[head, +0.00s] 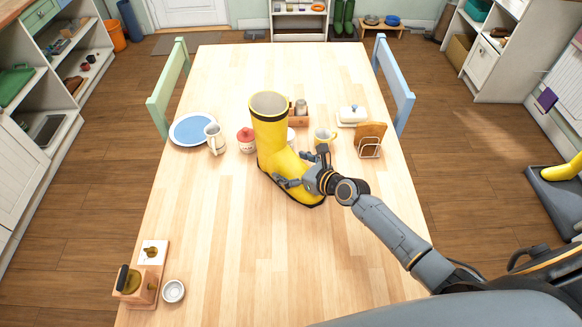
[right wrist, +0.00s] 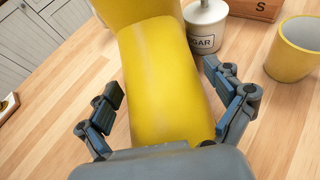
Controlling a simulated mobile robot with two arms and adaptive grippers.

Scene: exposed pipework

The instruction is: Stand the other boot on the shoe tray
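A yellow boot (head: 270,135) with a dark sole stands upright on the wooden table, its toe pointing to the lower right. My right gripper (head: 300,180) is at the foot of this boot. In the right wrist view, its fingers (right wrist: 168,105) are spread on either side of the yellow boot (right wrist: 165,75), with small gaps showing, so it looks open around it. Another yellow boot (head: 565,168) is partly in view at the right edge, on a dark tray (head: 560,195) near the floor. My left gripper is not in view.
Close to the boot on the table (head: 230,250) are a jug (head: 214,139), a red-lidded jar (head: 245,141), a mug (head: 324,137), a toast rack (head: 369,140) and a butter dish (head: 352,115). Chairs (head: 395,85) flank the table. The table's front middle is clear.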

